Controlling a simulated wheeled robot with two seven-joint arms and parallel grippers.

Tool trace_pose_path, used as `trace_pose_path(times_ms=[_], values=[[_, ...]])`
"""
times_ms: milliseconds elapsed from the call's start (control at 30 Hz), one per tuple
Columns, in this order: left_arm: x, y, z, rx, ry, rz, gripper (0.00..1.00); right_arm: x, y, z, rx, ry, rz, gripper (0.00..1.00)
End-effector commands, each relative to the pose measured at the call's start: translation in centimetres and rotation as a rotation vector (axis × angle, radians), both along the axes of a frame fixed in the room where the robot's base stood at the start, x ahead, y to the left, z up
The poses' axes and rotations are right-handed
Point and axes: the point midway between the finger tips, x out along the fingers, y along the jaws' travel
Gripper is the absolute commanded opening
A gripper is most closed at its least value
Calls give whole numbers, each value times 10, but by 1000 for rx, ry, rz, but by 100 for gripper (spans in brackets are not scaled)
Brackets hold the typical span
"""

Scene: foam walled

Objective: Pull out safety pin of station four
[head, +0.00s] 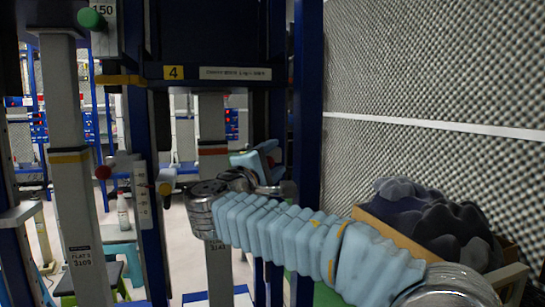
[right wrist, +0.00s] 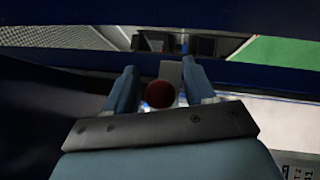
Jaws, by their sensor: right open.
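A yellow sign with the number 4 (head: 173,72) marks the blue crossbar of station four. My right arm reaches in from the lower right, and its light blue gripper (head: 258,158) is beside the station's dark blue upright. In the right wrist view, my right gripper (right wrist: 160,68) is open, with one finger on each side of a dark red round knob (right wrist: 159,94). Neither finger visibly grips the knob. Its shaft is hidden, and I cannot make out this knob in the head view. My left gripper is not in view.
Another red knob (head: 103,172) and a yellow knob (head: 165,188) show at the left post. A green knob (head: 91,18) is above. A wooden box (head: 388,237) of dark lumps stands at right before the foam wall (head: 430,70). Blue bars (right wrist: 160,60) cross close to my gripper.

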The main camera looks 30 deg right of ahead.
Motion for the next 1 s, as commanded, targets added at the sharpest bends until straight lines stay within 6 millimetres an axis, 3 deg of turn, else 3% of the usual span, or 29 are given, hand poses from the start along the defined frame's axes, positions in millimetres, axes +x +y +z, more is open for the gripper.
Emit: trace_pose_path(times_ms=[300, 667, 867, 1000], values=[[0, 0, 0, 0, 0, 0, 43, 2, -3, 0, 0, 1, 1, 54], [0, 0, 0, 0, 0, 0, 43, 2, -3, 0, 0, 1, 1, 1], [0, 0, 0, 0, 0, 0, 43, 2, -2, 0, 0, 2, 2, 0], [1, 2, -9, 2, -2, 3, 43, -9, 1, -3, 2, 0, 3, 0]])
